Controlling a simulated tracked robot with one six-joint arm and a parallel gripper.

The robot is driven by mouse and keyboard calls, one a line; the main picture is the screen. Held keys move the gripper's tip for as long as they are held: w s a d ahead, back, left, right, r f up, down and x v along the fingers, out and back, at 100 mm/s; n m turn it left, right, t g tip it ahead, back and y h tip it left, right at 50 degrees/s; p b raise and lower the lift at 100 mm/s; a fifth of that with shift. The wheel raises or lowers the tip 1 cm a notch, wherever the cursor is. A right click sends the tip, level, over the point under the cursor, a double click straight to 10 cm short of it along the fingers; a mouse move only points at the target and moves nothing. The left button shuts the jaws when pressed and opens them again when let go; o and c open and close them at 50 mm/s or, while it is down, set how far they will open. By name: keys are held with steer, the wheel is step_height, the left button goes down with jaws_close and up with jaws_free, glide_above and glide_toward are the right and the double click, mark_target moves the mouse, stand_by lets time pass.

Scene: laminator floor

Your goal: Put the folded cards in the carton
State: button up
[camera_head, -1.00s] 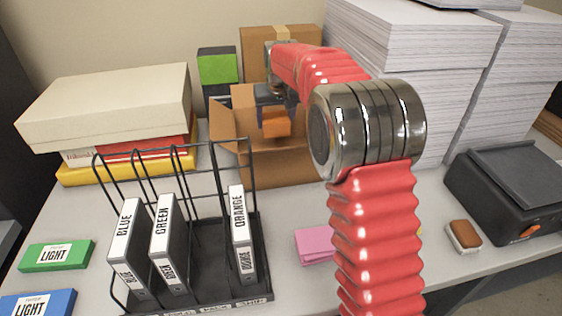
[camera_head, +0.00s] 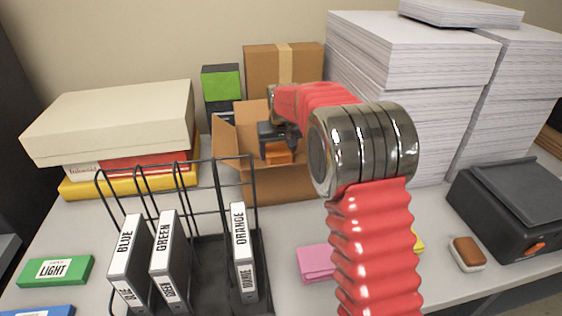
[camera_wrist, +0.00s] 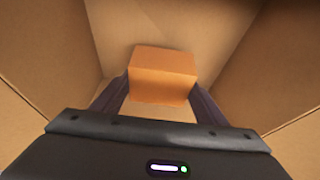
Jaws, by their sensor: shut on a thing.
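The open brown carton (camera_head: 285,187) stands at the back middle of the table, flaps up. My gripper (camera_head: 277,147) is inside its opening, shut on an orange folded card (camera_head: 278,157). In the wrist view my gripper (camera_wrist: 160,90) has a finger on each side of the orange card (camera_wrist: 162,72), with the carton's walls (camera_wrist: 45,50) all around. I cannot tell whether the card touches the carton's floor. A pink folded card (camera_head: 315,262) lies on the table left of my arm. A yellow piece (camera_head: 419,242) shows at my arm's right edge, mostly hidden.
A black wire rack (camera_head: 213,250) with labelled binders stands in front left. Books and a cream box (camera_head: 110,120) are at the back left. Tall paper stacks (camera_head: 410,95) stand right of the carton. A black machine (camera_head: 510,205) and a brown-and-white block (camera_head: 467,253) are at right.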

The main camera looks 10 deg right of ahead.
mark_target(278, 161)
steer(key=shift+f, duration=1.8)
steer(key=o, duration=1.4)
steer(key=shift+f, duration=0.1)
steer(key=shift+c, duration=0.2)
steer(key=v, duration=1.2)
steer(key=shift+s, duration=0.1)
